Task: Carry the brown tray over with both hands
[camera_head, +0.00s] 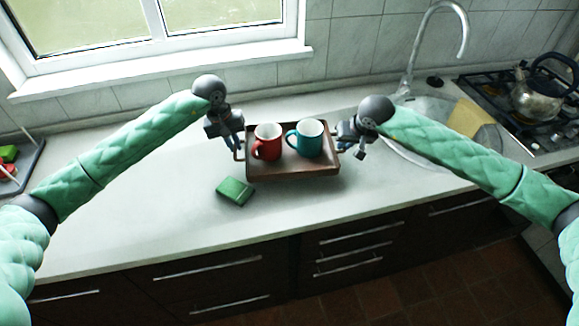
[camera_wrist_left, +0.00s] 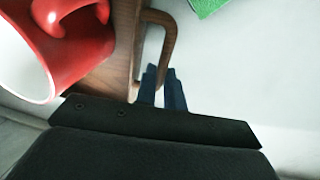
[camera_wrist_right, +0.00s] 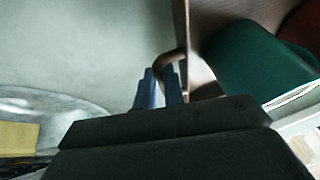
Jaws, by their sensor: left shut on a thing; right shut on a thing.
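The brown tray (camera_head: 292,171) is over the white counter, below the window corner. It carries a red mug (camera_head: 267,143) and a teal mug (camera_head: 306,139), both upright. My left gripper (camera_head: 238,150) is shut on the tray's left handle (camera_wrist_left: 168,40), seen close up in the left wrist view. My right gripper (camera_head: 346,147) is shut on the right handle (camera_wrist_right: 166,62), seen in the right wrist view. The tray looks level. I cannot tell whether its underside touches the counter.
A green box-like item (camera_head: 235,190) lies on the counter in front of the tray's left side. The sink (camera_head: 428,112) with a tall tap (camera_head: 408,72) is at the right.

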